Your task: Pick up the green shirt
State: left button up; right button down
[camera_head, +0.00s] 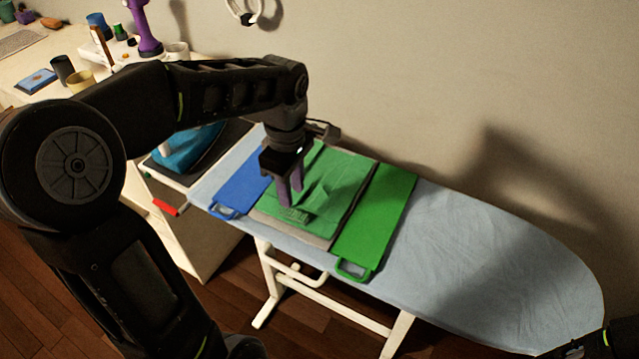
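The green shirt (331,190) lies folded on the grey middle panel (325,241) of a folding board on the ironing board. Its surface is creased, with a raised fold near its middle. My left gripper (291,198) points down over the left part of the shirt, its purple-grey fingertips at or just above the cloth. The two fingers look close together; I cannot tell whether cloth is between them. Only a dark piece of my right arm shows at the bottom right corner; its gripper is not seen.
The folding board has a blue panel (243,179) on the left and a green panel (378,220) on the right, both with handles. The ironing board's right part (490,265) is clear. A cluttered desk (40,75) stands far left.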

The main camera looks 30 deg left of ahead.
aim_at(293, 214)
pick_arm(q)
jog(key=shift+f, duration=0.45)
notch_tip(293, 214, down, 4)
jog(key=shift+s+d+f+p, duration=0.1)
jog(key=shift+f+p, duration=0.15)
jog(key=shift+p, duration=0.25)
jog(key=shift+s+d+f, duration=0.1)
jog(key=shift+s+f, duration=0.2)
jog(key=shift+f, duration=0.15)
jog(key=shift+s+f, duration=0.1)
grip_shut()
dwell(0.3)
